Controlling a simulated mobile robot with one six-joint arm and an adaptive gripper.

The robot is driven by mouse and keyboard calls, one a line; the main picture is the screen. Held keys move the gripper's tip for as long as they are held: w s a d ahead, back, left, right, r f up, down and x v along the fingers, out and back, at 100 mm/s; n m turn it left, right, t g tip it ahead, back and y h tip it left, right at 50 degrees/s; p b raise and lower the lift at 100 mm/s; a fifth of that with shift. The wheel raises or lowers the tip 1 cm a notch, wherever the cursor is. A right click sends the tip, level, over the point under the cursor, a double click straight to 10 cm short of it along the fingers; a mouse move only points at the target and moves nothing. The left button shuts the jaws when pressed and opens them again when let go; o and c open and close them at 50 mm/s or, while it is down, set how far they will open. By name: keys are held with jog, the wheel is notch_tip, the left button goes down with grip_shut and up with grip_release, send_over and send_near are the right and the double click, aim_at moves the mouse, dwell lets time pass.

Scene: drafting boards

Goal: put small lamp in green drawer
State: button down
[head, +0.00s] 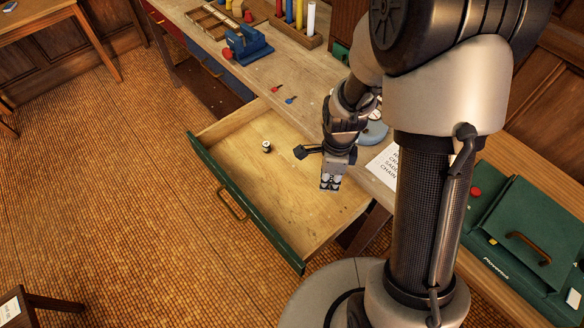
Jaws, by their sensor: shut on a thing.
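The green drawer (250,216) is pulled far out, with its green front facing lower left and a bare wooden inside. My gripper (331,183) points down over the right part of the open drawer. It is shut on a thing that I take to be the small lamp. The fingers and my wrist mostly hide it, so its shape is unclear. A small black-and-white round object (266,146) stands inside the drawer, left of my gripper and apart from it. A dark piece (302,151) shows just left of my fingers; I cannot tell whether it lies in the drawer.
The workbench (308,82) behind the drawer carries a blue vise (247,44), small red and blue items, and a pale blue round object (374,133) partly behind my wrist. A printed sheet (383,166) lies right of my gripper. A green case (530,250) is at far right.

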aim_at(321, 213)
jog(key=shift+r+m, duration=0.3)
jog(key=shift+m, duration=0.6)
notch_tip(321, 213, down, 20)
jog(key=b, duration=0.6)
jog(key=shift+r+b, duration=0.1)
jog(key=shift+b, duration=0.2)
jog(key=c, duration=1.3)
grip_release()
jog(key=shift+c, duration=0.2)
